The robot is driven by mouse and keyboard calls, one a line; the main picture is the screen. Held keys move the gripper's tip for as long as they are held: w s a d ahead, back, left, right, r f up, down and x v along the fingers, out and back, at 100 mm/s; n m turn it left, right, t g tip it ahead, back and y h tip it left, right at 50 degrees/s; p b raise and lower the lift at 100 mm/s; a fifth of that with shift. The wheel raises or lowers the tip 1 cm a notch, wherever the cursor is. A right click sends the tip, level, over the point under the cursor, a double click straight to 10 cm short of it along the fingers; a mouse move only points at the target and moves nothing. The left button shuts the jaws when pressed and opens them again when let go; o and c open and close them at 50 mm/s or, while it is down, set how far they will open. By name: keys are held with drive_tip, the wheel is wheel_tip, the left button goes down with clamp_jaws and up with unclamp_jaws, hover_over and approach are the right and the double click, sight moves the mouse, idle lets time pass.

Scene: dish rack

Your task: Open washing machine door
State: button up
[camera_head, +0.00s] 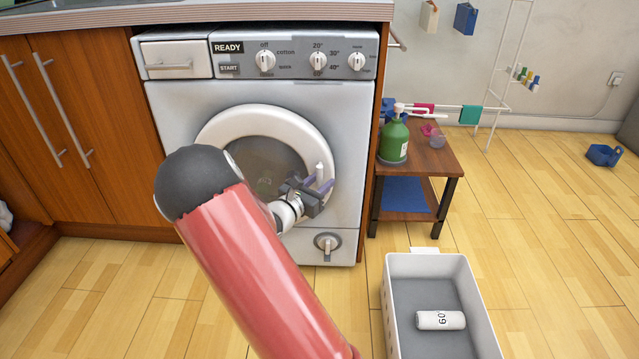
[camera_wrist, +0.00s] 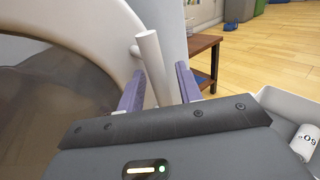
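The washing machine (camera_head: 170,105) stands under the counter. Its round door (camera_head: 232,120) has a white ring and dark glass and looks closed. A white upright handle (camera_head: 320,173) sticks out at the door's right side. It also shows in the wrist view (camera_wrist: 154,70). My gripper (camera_head: 318,190) is at the handle. In the wrist view its two purple fingers (camera_wrist: 158,90) stand apart, one on each side of the handle, with gaps visible. My red arm hides the door's lower left part.
A wooden side table (camera_head: 435,160) with a green bottle (camera_head: 394,142) stands close to the machine's right. A white basket (camera_head: 392,300) holding a white cylinder (camera_head: 440,320) is on the floor at front right. Wooden cabinets (camera_head: 95,130) are on the left.

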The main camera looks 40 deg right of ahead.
clamp_jaws()
drive_tip(key=shift+s+a, duration=0.1)
